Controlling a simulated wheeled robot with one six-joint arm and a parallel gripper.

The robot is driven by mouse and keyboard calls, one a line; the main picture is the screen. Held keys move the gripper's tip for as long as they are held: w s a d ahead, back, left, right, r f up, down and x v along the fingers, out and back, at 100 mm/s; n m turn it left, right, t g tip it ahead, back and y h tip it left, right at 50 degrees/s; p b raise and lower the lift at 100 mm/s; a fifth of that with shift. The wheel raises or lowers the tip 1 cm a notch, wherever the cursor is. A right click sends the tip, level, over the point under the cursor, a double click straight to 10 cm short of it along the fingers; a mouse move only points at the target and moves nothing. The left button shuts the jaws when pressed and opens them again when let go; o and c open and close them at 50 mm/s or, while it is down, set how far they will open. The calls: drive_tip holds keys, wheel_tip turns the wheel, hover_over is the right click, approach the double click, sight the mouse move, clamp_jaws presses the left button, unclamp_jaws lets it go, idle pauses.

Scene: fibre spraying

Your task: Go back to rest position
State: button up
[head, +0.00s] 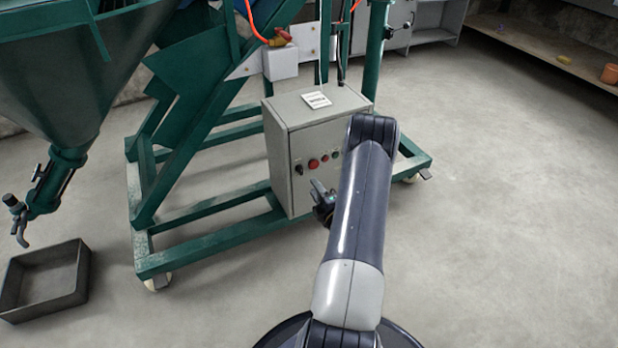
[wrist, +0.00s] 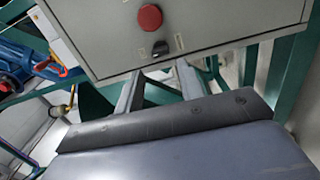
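My arm reaches forward in the head view, and my gripper (head: 320,189) shows in part to the left of the arm's dark link. It is in front of the lower front face of a grey control box (head: 300,150). The arm hides part of it, and I cannot tell if its fingers are open or shut. The control box also shows close up in the wrist view (wrist: 215,30), with a red button (wrist: 150,17) and a black knob (wrist: 160,48).
The box stands on a green wheeled frame (head: 215,235). A green hopper (head: 70,60) with a valve (head: 45,195) hangs at left above a dark open tray (head: 45,285) on the floor. A wooden shelf (head: 540,50) is at the back right. The floor (head: 500,220) at right is clear.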

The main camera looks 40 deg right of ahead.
drive_tip(key=shift+v, duration=1.2)
drive_tip(key=b+x, duration=0.2)
drive_tip(key=x, duration=0.9)
